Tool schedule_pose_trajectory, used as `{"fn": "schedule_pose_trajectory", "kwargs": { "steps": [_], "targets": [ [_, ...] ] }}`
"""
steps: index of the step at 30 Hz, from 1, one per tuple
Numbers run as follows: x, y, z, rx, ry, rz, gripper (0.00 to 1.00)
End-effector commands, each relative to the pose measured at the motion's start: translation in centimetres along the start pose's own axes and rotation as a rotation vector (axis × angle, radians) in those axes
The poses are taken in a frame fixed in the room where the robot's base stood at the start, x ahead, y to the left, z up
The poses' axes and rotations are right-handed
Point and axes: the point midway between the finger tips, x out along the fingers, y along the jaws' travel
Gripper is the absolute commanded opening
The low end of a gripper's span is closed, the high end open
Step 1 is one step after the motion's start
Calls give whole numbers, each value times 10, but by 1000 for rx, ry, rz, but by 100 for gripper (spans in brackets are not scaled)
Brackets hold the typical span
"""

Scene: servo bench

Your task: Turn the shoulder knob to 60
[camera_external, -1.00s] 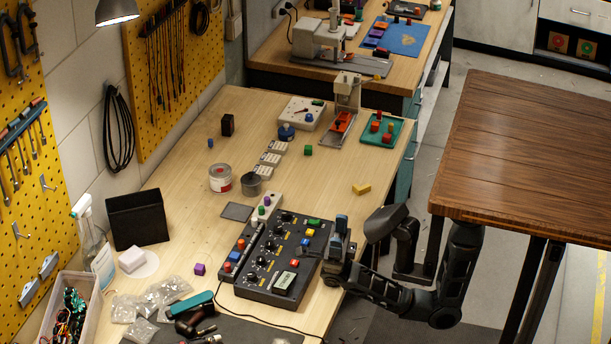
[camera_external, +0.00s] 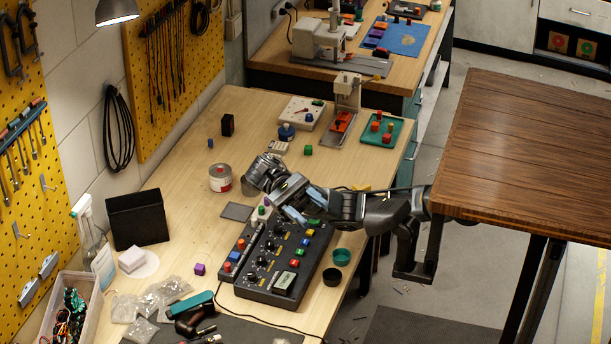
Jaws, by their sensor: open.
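The control console (camera_external: 262,291) is a dark box on the near part of the wooden bench. A row of black knobs (camera_external: 265,245) runs along its left half. The labels are too small to read, so I cannot tell which is the shoulder knob. A small display (camera_external: 284,281) sits at its near right. My gripper (camera_external: 289,208) is open, low over the console's far end, near the farthest knob. It hides part of that end. I cannot see whether it touches the knob, and nothing shows held in it.
A red-and-white tin (camera_external: 220,178) stands farther back. A brown table (camera_external: 530,150) is on the right.

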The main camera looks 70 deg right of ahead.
Motion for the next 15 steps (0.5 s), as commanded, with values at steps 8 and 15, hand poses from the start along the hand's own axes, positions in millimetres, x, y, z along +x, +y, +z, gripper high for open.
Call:
{"fn": "schedule_pose_trajectory", "kwargs": {
  "steps": [8,15],
  "targets": [
    [-41,-81,-95,43,512,-384,54],
    [-147,-112,-170,154,964,-707,54]
  ]
}}
